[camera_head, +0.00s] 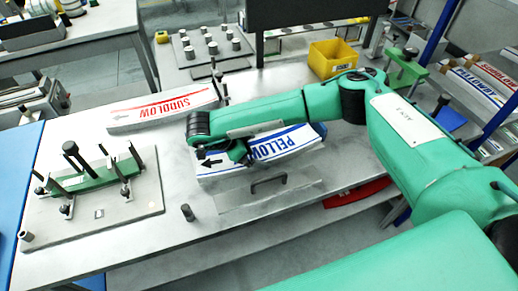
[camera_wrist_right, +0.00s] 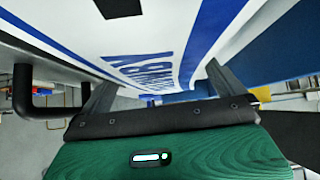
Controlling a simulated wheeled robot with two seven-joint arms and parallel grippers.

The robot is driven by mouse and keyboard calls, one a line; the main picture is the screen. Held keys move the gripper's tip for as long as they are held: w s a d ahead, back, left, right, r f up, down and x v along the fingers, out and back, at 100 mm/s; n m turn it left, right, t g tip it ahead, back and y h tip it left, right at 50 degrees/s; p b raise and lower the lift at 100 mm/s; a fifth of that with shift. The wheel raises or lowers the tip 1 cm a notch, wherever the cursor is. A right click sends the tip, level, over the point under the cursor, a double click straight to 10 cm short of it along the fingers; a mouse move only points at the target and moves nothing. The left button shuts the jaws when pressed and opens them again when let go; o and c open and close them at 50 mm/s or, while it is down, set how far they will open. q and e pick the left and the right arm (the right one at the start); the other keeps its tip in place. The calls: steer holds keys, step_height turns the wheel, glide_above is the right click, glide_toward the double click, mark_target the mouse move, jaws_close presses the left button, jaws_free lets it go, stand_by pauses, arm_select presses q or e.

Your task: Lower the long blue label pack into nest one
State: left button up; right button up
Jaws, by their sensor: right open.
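The long blue label pack (camera_head: 285,143), white with blue lettering and blue edge bands, lies on the table under my right forearm. Its far side is partly hidden by the arm. My right gripper (camera_head: 246,158) is open at the pack's left part. In the right wrist view the pack (camera_wrist_right: 150,45) fills the top, close in front of the open fingers (camera_wrist_right: 160,92); I see no grip on it. A grey plate at the left carries a green fixture (camera_head: 92,181) with several dark posts. No marking shows which place is nest one. My left gripper is not in view.
A red-lettered pack (camera_head: 165,107) lies behind, to the left. A clear plate with a black handle (camera_head: 268,181) is in front of the blue pack. A short dark peg (camera_head: 187,212) stands nearby. A yellow bin (camera_head: 333,58) and a plate of pegs (camera_head: 208,45) are at the back.

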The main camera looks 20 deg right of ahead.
steer(key=shift+d+f, duration=0.25)
steer(key=c, duration=1)
steer(key=shift+c, duration=1)
steer(key=shift+r, duration=0.2)
